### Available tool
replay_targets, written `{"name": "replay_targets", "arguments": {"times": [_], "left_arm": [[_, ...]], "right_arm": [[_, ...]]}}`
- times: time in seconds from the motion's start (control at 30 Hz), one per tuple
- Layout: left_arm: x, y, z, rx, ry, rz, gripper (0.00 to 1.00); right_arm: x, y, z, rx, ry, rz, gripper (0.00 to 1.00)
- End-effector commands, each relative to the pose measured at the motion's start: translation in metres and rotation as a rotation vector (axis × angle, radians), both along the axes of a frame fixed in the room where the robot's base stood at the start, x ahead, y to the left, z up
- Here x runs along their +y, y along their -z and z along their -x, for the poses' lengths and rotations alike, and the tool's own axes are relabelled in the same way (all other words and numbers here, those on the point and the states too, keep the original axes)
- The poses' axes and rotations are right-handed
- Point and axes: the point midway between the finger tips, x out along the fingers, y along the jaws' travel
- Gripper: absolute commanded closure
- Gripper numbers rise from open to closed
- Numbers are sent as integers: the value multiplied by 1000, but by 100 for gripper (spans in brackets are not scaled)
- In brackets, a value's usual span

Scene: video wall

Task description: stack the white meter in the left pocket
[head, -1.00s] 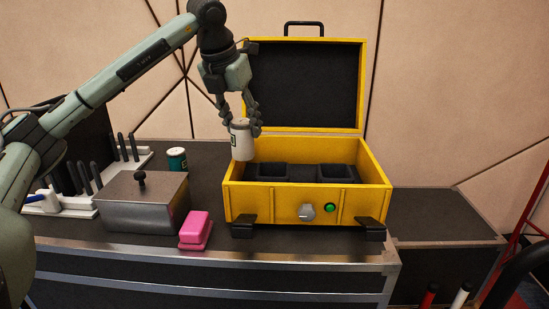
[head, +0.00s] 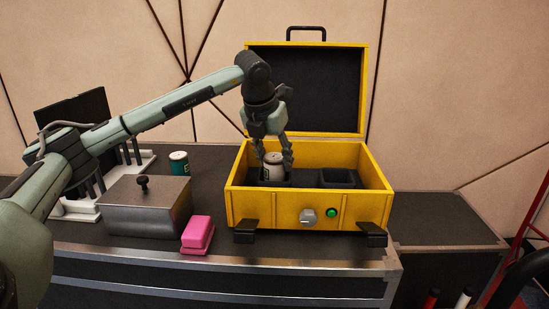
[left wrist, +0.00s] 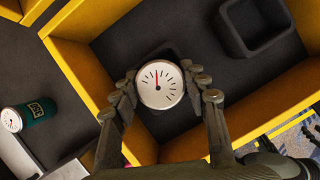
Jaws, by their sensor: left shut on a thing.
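The white meter (head: 273,165) is a small upright can with a dial and red needle on top; the dial faces up in the left wrist view (left wrist: 160,85). My left gripper (head: 274,160) is shut on it, one finger on each side. The meter stands low in the left pocket (head: 274,184) of the yellow case (head: 268,212); its lower part is hidden, so I cannot tell whether it touches the bottom. The right pocket (head: 338,178) is empty and also shows in the left wrist view (left wrist: 258,30). My right gripper is not in view.
A green can-shaped meter (head: 179,163) stands left of the case. A grey box with a knob (head: 146,205) and a pink block (head: 197,235) are on the bench in front. The case's open lid (head: 307,90) rises behind the pockets.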

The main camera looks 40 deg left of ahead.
Motion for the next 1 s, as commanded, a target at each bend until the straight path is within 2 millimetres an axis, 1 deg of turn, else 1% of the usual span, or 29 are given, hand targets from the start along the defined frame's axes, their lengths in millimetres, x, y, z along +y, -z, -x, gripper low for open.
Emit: {"name": "replay_targets", "arguments": {"times": [0.17,0.33,0.37,0.5,0.77,0.9,0.97,1.0], "left_arm": [[0,3,0,-1,0,0,96],[0,5,0,-1,0,0,96],[0,5,0,0,1,0,53],[0,5,0,0,1,0,36],[0,5,0,0,1,0,35],[0,-1,0,0,0,0,35],[0,-6,1,-2,0,1,35],[-1,-12,3,-3,0,0,35]], "right_arm": [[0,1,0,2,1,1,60],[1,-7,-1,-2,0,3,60],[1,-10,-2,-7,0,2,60],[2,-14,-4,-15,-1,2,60],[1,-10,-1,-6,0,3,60],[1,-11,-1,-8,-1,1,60],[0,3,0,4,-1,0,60],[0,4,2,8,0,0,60]]}}
